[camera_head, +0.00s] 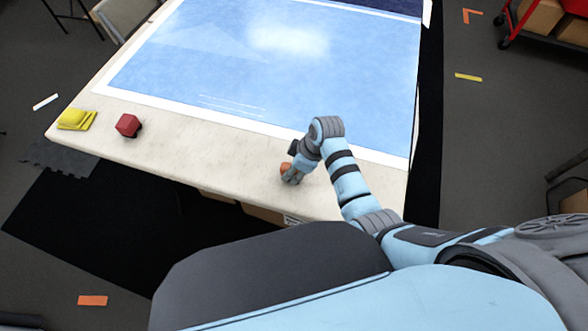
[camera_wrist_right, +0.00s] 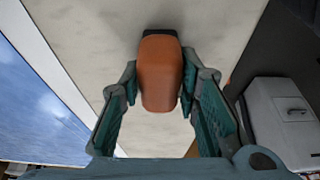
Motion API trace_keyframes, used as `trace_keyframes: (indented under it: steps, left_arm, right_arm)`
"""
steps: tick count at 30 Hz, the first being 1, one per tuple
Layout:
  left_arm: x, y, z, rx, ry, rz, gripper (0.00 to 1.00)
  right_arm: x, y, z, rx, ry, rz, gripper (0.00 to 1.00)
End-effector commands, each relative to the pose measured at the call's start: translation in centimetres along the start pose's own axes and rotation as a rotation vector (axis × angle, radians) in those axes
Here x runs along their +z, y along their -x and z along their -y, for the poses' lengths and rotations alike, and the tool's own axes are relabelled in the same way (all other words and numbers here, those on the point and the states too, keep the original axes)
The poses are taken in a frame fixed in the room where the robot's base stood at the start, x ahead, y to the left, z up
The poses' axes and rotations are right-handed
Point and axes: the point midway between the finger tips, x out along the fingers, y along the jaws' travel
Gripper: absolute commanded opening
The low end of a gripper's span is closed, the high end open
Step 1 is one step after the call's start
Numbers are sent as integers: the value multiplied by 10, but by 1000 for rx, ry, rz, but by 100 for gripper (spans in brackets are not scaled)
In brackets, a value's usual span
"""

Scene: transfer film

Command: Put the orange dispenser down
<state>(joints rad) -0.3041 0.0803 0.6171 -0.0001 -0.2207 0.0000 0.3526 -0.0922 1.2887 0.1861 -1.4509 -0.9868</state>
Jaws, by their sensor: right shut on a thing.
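The orange dispenser (camera_wrist_right: 160,75) is between the fingers of my right gripper (camera_wrist_right: 158,90), which is shut on it. In the head view the dispenser (camera_head: 286,169) shows as a small orange patch beside my right gripper (camera_head: 291,174), at the front part of the pale table (camera_head: 235,160). In the wrist view the pale tabletop lies behind it. I cannot tell whether the dispenser touches the table. My left gripper is not in view.
A red block-like object (camera_head: 128,125) and a yellow stack (camera_head: 76,119) stand at the table's left end. A large blue sheet with a white border (camera_head: 270,60) covers the back of the table. The front strip between the red object and my right gripper is clear.

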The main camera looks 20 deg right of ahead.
Motion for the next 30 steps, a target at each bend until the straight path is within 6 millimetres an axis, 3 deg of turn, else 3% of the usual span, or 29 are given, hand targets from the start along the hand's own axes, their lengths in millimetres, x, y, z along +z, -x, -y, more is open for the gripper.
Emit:
trace_keyframes:
  steps: [2,3,6,17,20,30]
  left_arm:
    - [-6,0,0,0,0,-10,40]
    - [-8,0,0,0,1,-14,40]
    - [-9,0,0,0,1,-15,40]
    - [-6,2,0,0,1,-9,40]
    - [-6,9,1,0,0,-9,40]
    - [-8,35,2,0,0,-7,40]
  right_arm:
    - [0,-1,0,0,0,0,0]
    - [0,-1,0,0,0,0,34]
    - [0,0,0,0,0,0,50]
    - [-1,4,0,1,0,-1,50]
    - [-2,19,0,2,-1,-1,50]
    - [-2,103,-1,3,0,-1,50]
